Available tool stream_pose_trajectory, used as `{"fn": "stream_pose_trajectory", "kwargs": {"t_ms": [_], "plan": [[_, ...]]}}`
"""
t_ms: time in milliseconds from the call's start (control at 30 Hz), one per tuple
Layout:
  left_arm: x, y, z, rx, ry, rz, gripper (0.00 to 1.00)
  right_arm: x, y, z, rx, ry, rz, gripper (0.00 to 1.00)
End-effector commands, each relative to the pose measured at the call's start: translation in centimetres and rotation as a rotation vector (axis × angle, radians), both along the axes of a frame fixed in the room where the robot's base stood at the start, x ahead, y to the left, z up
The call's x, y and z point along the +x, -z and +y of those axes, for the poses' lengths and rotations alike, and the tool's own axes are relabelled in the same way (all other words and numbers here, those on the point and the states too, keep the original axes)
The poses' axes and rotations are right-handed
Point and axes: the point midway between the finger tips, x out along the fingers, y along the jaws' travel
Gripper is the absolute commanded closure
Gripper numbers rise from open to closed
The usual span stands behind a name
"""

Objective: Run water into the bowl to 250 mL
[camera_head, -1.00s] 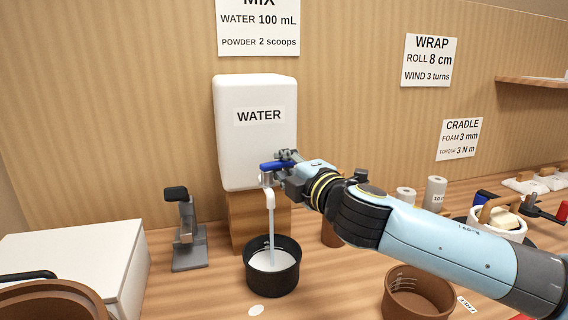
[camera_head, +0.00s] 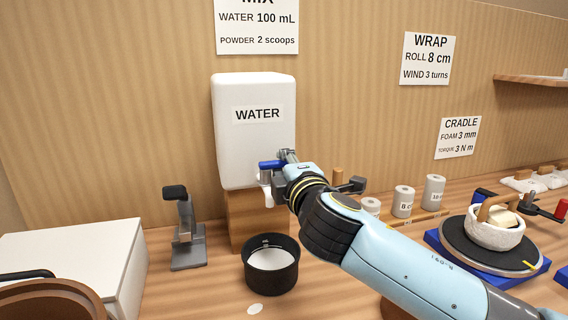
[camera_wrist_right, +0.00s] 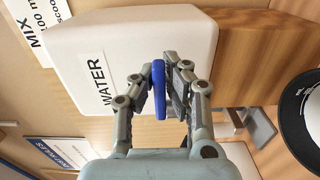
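The white water tank (camera_head: 250,130) stands on a wooden block against the back wall. Its tap has a blue handle (camera_head: 270,165) and a pale spout (camera_head: 268,196). No water stream shows below the spout. The black bowl (camera_head: 271,282) stands upright on the bench under the spout, with pale liquid inside. Its level mark cannot be read. My right gripper (camera_head: 284,168) is at the tap. In the right wrist view its fingers close in on both sides of the blue handle (camera_wrist_right: 159,92). My left gripper is not in view.
A grey stand with a black top (camera_head: 186,230) is left of the bowl, beside a white box (camera_head: 80,250). A turntable (camera_head: 480,256) with a pale bowl and white rolls (camera_head: 403,201) are at right. My right arm crosses the bench's right front.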

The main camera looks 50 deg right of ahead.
Motion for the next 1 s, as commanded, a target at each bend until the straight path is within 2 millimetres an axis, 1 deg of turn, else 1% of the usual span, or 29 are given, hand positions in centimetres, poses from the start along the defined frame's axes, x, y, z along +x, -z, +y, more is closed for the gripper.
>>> {"fn": "stream_pose_trajectory", "kwargs": {"t_ms": [33,167,200,433,533,667,900,1000], "plan": [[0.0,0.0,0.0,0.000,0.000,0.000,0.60,0.0,0.1,0.0,0.000,0.000,0.001,0.84],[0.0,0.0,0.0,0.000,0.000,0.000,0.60,0.0,0.0,0.0,0.000,0.000,0.001,0.67],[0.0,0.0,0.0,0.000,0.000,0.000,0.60,0.0,0.0,0.0,0.000,-0.001,0.000,0.65],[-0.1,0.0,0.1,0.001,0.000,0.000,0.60,0.0,0.0,0.0,0.000,-0.001,0.000,0.65],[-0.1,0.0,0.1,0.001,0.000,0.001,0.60,-0.6,0.1,0.4,0.002,-0.002,0.001,0.65],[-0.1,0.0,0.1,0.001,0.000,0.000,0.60,-2.5,0.2,1.4,0.004,-0.001,0.002,0.65],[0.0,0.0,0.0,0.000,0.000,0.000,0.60,-7.2,0.2,4.1,0.006,0.001,0.004,0.65],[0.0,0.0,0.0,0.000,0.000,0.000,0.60,-8.7,0.2,5.0,0.006,0.002,0.004,0.65]]}}
